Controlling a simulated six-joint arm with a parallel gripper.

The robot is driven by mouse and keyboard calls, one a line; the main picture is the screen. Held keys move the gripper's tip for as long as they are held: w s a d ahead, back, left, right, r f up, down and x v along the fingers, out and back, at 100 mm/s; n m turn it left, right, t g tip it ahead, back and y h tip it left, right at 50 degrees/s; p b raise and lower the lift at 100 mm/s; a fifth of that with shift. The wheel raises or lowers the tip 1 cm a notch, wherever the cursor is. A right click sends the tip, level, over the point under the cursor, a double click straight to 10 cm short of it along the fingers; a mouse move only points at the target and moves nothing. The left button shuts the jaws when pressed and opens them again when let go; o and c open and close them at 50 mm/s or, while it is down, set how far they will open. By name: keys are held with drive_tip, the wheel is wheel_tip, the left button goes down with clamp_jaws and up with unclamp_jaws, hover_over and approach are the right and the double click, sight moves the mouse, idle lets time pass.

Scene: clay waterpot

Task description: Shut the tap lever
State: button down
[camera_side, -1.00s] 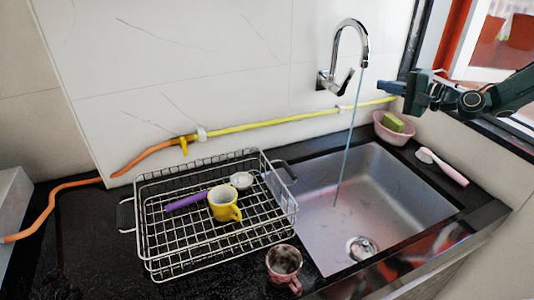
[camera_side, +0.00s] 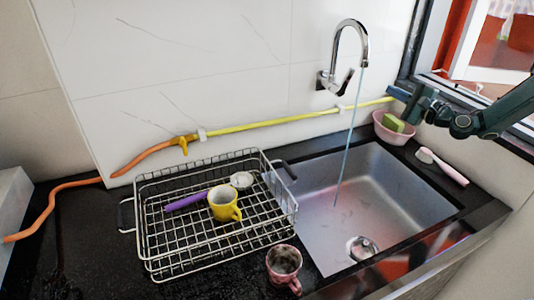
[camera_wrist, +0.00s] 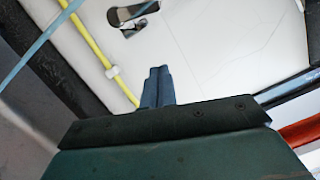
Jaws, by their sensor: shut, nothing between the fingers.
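The chrome tap (camera_side: 350,38) is fixed to the white wall above the sink. Its lever (camera_side: 346,79) is at the tap's base and slants up to the right. A thin stream of water (camera_side: 349,140) runs from the spout into the sink. My gripper (camera_side: 393,92) is to the right of the lever and a little lower, apart from it. In the wrist view its two blue fingers (camera_wrist: 157,85) are together and empty. The dark lever (camera_wrist: 140,10) shows at the top edge there, cut off by the frame.
A yellow hose (camera_side: 270,121) runs along the wall below the tap. A pink bowl with a green sponge (camera_side: 393,122) stands below my gripper, with a pink brush (camera_side: 442,166) nearby. A dish rack (camera_side: 165,230) with a yellow cup (camera_side: 224,205) is left. A pink mug (camera_side: 284,268) stands in front.

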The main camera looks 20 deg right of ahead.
sight(353, 72)
drive_tip(key=w+a+r, duration=0.2)
drive_tip(key=w+a, duration=0.4)
drive_tip(key=w, duration=0.2)
drive_tip(key=shift+w, duration=0.2)
idle(0.4)
idle(0.4)
drive_tip(key=shift+a+r+n+g, duration=0.15)
drive_tip(key=shift+a+r+n, duration=0.15)
drive_tip(key=shift+n, duration=0.3)
drive_tip(key=shift+a+r+n+g, duration=0.15)
drive_tip(key=shift+a+r+n, duration=0.1)
drive_tip(key=shift+n, duration=0.35)
drive_tip(key=shift+a+r+n+g, duration=0.3)
drive_tip(key=shift+a+n, duration=0.25)
drive_tip(key=shift+n, duration=0.55)
drive_tip(key=shift+d, duration=0.1)
